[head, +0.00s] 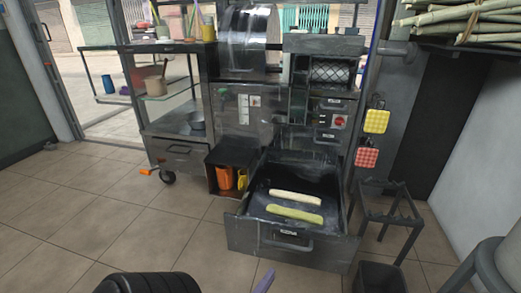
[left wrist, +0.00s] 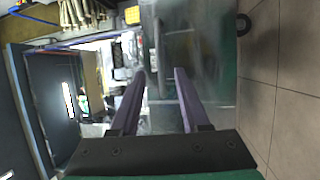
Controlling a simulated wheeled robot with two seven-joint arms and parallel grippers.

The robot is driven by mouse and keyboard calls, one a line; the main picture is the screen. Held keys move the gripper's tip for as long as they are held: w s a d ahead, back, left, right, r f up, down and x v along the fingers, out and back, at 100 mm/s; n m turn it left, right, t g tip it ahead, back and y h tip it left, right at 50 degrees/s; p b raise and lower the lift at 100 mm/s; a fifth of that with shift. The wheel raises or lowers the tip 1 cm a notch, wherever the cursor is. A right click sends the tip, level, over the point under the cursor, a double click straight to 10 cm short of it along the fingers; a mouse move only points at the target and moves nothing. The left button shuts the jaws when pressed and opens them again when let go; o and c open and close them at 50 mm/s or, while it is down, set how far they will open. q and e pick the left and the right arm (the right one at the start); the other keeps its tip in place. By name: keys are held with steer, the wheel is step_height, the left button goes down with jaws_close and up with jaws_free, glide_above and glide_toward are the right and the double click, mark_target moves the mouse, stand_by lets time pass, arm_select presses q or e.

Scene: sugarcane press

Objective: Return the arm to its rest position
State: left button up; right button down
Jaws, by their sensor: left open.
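My left gripper (head: 265,281) shows only as a purple fingertip at the bottom edge of the head view, in front of the press drawer and apart from it. In the left wrist view both purple fingers of the left gripper (left wrist: 160,74) are spread apart with nothing held between them. The metal sugarcane press (head: 237,110) stands ahead. Its lower drawer (head: 290,236) is pulled out and holds a pale cane piece (head: 295,197) and a greener one (head: 294,214), lying side by side. My right gripper is not in view.
A wheeled side table (head: 176,150) stands left of the press. A low metal stool (head: 388,208) and a dark bin (head: 379,278) are to the right. Cane stalks (head: 470,22) lie at the upper right. The tiled floor (head: 75,205) on the left is clear.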

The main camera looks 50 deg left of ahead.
arm_select(q)
steer(key=shift+v, duration=1.95)
